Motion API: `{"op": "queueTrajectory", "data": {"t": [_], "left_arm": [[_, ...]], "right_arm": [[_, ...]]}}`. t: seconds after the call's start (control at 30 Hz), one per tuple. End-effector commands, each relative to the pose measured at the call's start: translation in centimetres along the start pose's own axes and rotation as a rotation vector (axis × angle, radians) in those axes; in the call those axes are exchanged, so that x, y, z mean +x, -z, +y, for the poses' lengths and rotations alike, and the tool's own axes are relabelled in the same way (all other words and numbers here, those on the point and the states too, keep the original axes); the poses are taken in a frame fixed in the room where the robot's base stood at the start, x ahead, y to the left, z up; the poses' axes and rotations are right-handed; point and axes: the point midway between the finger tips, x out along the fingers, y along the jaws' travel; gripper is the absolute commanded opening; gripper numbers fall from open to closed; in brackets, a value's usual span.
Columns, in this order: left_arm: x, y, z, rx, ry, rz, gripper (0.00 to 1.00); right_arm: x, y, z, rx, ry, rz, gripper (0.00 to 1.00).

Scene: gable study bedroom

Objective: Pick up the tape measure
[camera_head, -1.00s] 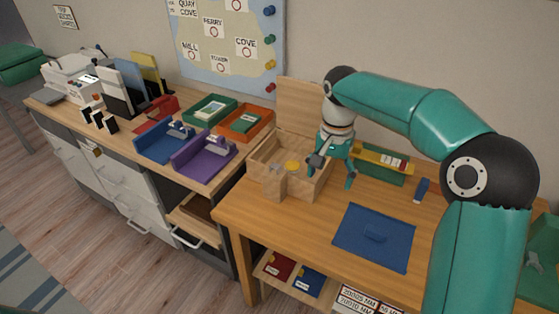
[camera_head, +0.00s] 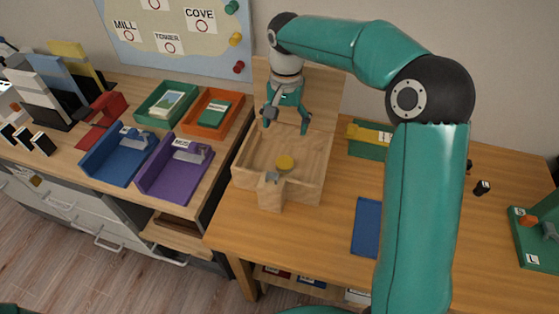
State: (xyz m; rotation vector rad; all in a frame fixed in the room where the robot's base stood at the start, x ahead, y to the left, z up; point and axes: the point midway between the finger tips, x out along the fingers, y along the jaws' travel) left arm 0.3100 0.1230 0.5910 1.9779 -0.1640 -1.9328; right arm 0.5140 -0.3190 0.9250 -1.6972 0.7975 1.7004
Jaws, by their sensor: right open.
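A small round yellow thing (camera_head: 285,162), which looks like the tape measure, lies inside the open wooden box (camera_head: 308,190) on the desk. It is too small to make out in detail. My right gripper (camera_head: 287,126) is open and empty, pointing down over the back part of the box, behind and above the yellow thing and apart from it. My left gripper is not in view.
The box's raised lid (camera_head: 325,95) stands behind my gripper. Purple (camera_head: 175,182), blue (camera_head: 112,165), orange (camera_head: 190,128) and green (camera_head: 150,108) trays stand at left. My right arm partly hides a blue mat (camera_head: 366,228) and a green box (camera_head: 365,150).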

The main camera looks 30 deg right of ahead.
Motion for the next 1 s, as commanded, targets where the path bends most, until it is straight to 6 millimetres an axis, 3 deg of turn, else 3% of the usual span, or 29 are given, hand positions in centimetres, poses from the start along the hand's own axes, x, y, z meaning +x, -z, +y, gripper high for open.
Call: {"op": "queueTrajectory", "data": {"t": [0.1,0.3,0.67,1.0], "left_arm": [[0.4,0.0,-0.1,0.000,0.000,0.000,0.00],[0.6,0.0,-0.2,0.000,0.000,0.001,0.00],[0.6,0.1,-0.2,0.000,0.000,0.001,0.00],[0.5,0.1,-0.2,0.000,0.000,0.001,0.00]], "right_arm": [[2.9,-0.1,-0.3,-0.008,-0.005,-0.004,0.82],[6.8,-0.2,-0.7,-0.013,-0.004,-0.003,0.82],[9.6,-0.2,-0.6,-0.015,-0.003,-0.002,0.82],[13.6,-0.4,-0.2,-0.015,-0.001,-0.001,0.82]]}}
